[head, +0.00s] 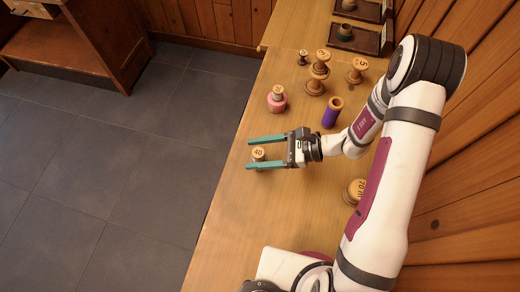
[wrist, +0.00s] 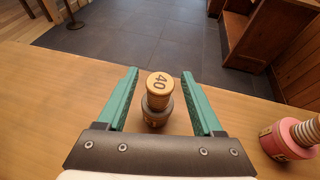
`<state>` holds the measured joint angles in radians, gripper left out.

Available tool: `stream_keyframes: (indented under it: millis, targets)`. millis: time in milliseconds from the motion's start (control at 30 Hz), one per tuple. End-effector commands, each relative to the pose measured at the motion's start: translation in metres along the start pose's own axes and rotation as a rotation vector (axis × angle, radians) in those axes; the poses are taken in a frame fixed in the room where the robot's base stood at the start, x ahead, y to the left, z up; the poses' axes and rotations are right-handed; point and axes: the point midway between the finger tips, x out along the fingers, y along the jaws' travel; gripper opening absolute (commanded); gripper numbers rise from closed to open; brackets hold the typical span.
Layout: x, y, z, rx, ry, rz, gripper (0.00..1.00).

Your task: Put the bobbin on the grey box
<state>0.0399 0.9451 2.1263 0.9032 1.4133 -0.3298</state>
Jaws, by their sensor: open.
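A small turned piece (head: 258,154) with a pale wooden top marked 40 stands upright on the wooden table near its left edge. In the wrist view the same piece (wrist: 157,100) shows a wider grey-brown lower part. My gripper (head: 250,153) is open, its two green fingers on either side of this piece with gaps to both. Several other turned spools stand farther back, and I cannot tell which piece is the bobbin. I cannot make out a plainly grey box. Two dark trays (head: 361,48) stand at the back, each with a small piece on it.
A pink piece (head: 276,102), a purple cylinder (head: 330,114) and wooden spools (head: 317,72) stand beyond my gripper. Another wooden spool (head: 354,191) is near my arm. The front left of the table is clear. A plank wall borders the right side.

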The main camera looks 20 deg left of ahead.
Motion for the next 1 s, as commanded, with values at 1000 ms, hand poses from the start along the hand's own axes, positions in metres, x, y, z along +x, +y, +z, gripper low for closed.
stream_keyframes:
  millis: [1000]
  targets:
    - [-0.127,0.014,0.031,-0.095,0.087,0.072,0.68]
